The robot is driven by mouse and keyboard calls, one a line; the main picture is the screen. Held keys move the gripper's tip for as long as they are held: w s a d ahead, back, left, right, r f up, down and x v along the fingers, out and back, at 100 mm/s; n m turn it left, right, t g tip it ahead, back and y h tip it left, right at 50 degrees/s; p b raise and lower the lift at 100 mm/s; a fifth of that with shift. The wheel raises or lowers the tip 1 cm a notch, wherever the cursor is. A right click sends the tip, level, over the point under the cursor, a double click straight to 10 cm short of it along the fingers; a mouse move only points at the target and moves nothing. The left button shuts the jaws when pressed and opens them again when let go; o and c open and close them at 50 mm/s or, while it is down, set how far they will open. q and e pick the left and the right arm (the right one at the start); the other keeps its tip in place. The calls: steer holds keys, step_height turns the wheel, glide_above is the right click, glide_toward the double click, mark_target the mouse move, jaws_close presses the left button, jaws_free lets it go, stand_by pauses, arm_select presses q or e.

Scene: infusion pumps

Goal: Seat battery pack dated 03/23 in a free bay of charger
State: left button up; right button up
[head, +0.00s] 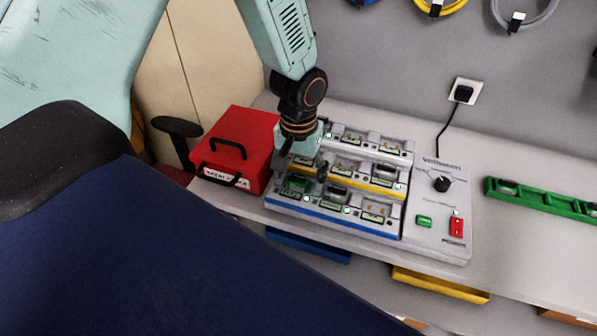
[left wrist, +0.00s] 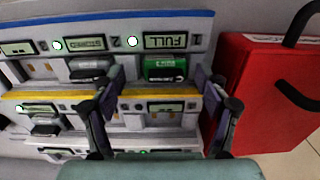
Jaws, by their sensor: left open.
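The charger (head: 436,220) stands on the bench, with rows of bays edged in blue, yellow and white. A green battery pack (head: 296,184) sits in the left bay of the blue-edged row. In the left wrist view this green pack (left wrist: 165,68) is beside an upside-down FULL display. Grey packs (left wrist: 90,68) sit in other bays. No date is readable. A bay with bare contacts (left wrist: 160,118) shows in the yellow-edged row between my fingers. My left gripper (head: 303,168) is open and empty over the charger's left part. My right gripper is out of view.
A red case (head: 236,150) stands close to the charger's left side. A green rail-like tool (head: 540,198) lies on the right of the bench. Blue (head: 308,246) and yellow (head: 440,284) bins are below the front edge.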

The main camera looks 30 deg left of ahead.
arm_select(q)
steer(key=shift+a+r, duration=0.1)
steer(key=shift+a, duration=0.15)
steer(key=shift+r, duration=0.35)
step_height(320, 180, up, 11)
steer(key=shift+d, duration=0.25)
steer(key=shift+a, duration=0.2)
